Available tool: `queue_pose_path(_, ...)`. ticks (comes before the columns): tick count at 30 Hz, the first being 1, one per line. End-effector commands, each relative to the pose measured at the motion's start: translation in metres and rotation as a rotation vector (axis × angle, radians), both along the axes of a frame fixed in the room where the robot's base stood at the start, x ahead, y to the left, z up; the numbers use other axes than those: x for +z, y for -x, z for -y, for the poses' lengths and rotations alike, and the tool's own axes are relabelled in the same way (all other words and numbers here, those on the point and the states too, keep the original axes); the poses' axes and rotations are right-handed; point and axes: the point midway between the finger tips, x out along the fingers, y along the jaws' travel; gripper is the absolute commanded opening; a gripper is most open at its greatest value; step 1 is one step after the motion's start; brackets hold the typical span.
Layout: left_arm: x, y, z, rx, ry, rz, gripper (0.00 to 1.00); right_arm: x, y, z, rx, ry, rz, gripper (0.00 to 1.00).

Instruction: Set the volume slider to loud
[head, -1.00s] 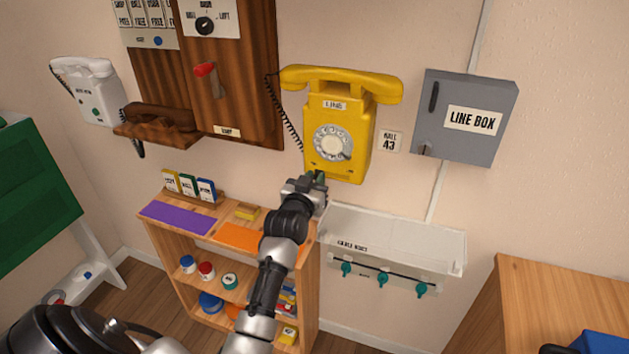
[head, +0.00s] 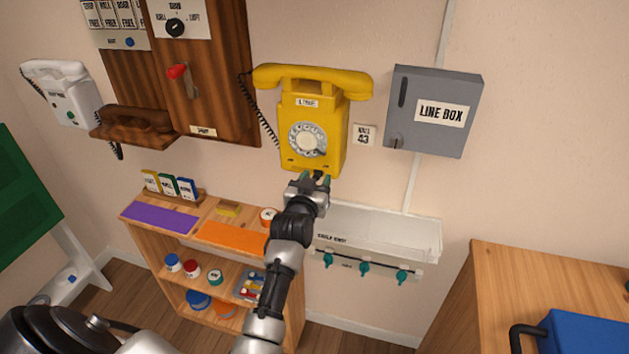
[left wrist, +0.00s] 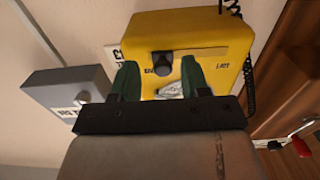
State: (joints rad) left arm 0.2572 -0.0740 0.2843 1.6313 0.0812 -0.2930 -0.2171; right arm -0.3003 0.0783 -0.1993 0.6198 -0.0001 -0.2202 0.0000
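The yellow dial phone (head: 330,155) hangs on the wall, handset on top. Its underside shows in the left wrist view (left wrist: 215,30), with a dark knob (left wrist: 162,63) on it, probably the volume slider, and small lettering on either side, too small to read fully. My left gripper (head: 314,178) is just below the phone's bottom edge, pointing up at it. Its green fingertips (left wrist: 158,78) are apart, with the knob between and slightly beyond them in that view; I cannot tell whether they touch it. A pale patch behind the fingers is partly hidden. My right gripper is not in view.
A grey line box (head: 435,90) is right of the phone. A wooden panel with a red-handled crank (head: 178,72) is left. Below are a shelf with an orange mat (head: 232,237) and a pale wall tray (head: 425,235). A blue case (head: 590,340) sits at lower right.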

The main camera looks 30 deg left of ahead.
Motion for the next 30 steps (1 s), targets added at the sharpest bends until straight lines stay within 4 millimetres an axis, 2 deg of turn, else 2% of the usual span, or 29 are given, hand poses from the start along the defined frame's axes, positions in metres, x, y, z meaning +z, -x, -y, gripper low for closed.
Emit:
queue_pose_path(7,0.0,0.001,0.0,0.001,-0.001,0.0,0.45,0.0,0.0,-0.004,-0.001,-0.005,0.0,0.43)
queue_pose_path(11,-0.001,0.009,0.001,0.001,-0.001,-0.001,0.45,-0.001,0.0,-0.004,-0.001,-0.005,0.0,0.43)
queue_pose_path(24,-0.002,0.083,0.019,0.0,-0.001,-0.001,0.45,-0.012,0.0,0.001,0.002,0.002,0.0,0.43)
queue_pose_path(30,-0.001,0.102,0.024,0.0,0.001,-0.001,0.45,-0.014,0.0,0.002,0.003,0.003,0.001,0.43)
